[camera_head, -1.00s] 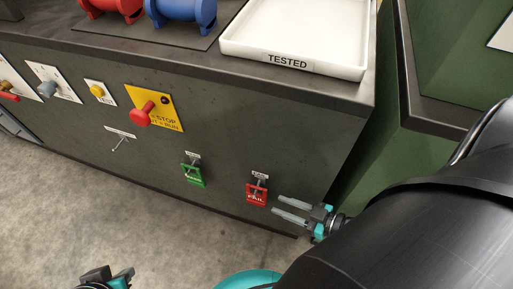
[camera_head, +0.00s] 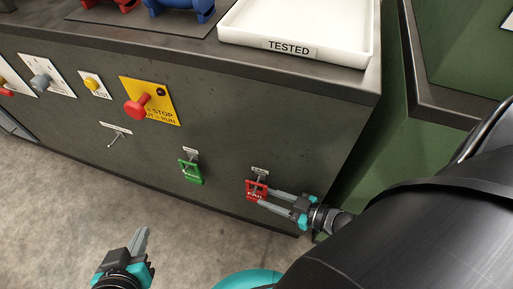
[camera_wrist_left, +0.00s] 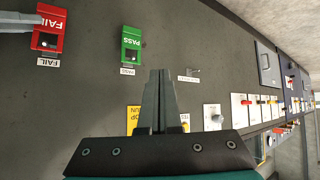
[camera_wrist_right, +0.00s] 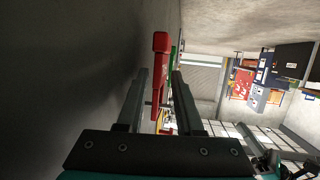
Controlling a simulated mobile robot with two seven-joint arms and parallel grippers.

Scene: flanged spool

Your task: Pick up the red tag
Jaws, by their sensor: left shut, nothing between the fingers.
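The red FAIL tag (camera_head: 256,190) hangs from a small peg under a FAIL label on the dark front panel of the bench. It also shows in the left wrist view (camera_wrist_left: 48,30). My right gripper (camera_head: 265,197) is open at the tag, its fingertips reaching the tag's right side. In the right wrist view the red tag (camera_wrist_right: 160,75) lies between the two spread fingers, with narrow gaps beside it. My left gripper (camera_head: 141,236) is shut and empty, low in front of the panel and well left of the tag.
A green PASS tag (camera_head: 190,171) hangs left of the red one. An empty peg (camera_head: 116,136), a red stop button (camera_head: 138,106) and switches are further left. A white TESTED tray (camera_head: 292,45) stands on the bench top. Floor in front is clear.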

